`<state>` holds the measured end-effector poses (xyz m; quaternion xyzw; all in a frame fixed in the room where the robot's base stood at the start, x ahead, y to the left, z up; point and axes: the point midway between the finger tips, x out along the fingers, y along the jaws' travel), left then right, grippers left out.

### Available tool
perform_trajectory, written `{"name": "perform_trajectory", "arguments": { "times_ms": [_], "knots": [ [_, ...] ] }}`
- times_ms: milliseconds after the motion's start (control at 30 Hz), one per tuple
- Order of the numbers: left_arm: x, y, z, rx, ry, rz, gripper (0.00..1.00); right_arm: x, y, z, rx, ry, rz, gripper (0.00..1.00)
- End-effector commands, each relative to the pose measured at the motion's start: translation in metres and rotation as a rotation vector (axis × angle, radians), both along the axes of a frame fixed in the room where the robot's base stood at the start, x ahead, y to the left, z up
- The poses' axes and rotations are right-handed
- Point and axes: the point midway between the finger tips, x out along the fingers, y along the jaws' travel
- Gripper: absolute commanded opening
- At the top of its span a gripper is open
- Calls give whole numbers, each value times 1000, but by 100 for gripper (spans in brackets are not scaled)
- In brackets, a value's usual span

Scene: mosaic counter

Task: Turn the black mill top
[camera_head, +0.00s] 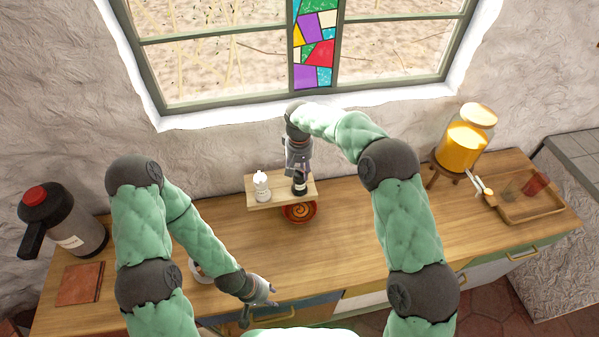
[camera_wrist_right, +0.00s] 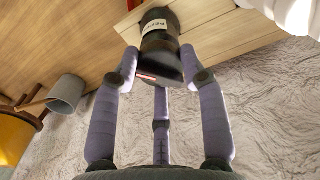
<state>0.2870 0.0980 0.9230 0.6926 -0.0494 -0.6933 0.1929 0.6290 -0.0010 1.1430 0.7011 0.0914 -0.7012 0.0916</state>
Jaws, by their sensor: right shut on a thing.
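The black mill (camera_head: 299,187) stands on a small raised wooden shelf (camera_head: 280,201), beside a white mill (camera_head: 262,186). In the right wrist view the black mill (camera_wrist_right: 158,28) shows a pale label and a dark top (camera_wrist_right: 162,62). My right gripper (camera_wrist_right: 160,75) is shut on the black mill top, with fingers on both sides of it; in the head view it reaches down from above and hides most of the top. My left gripper (camera_head: 260,304) is open and empty near the counter's front edge, well apart from both mills.
A red bowl (camera_head: 300,212) sits just in front of the shelf. A dispenser of orange liquid (camera_head: 467,138) and a wooden tray (camera_head: 530,208) stand at right. A flask (camera_head: 65,225) stands at left. My left arm partly hides a white round thing. The middle right counter is clear.

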Motion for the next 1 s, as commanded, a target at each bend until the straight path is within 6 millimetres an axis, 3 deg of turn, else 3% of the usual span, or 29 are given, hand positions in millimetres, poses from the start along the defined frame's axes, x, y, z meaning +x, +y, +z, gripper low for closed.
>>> {"name": "perform_trajectory", "arguments": {
  "times_ms": [500, 1000],
  "knots": [
    [0, 0, -18, 0, 0, 0, 40, 0, 1, -1, 1, 0, -460, 10],
    [0, 0, -23, 0, 0, 0, 40, -1, 1, -1, -1, 2, -680, 10]
  ]
}}
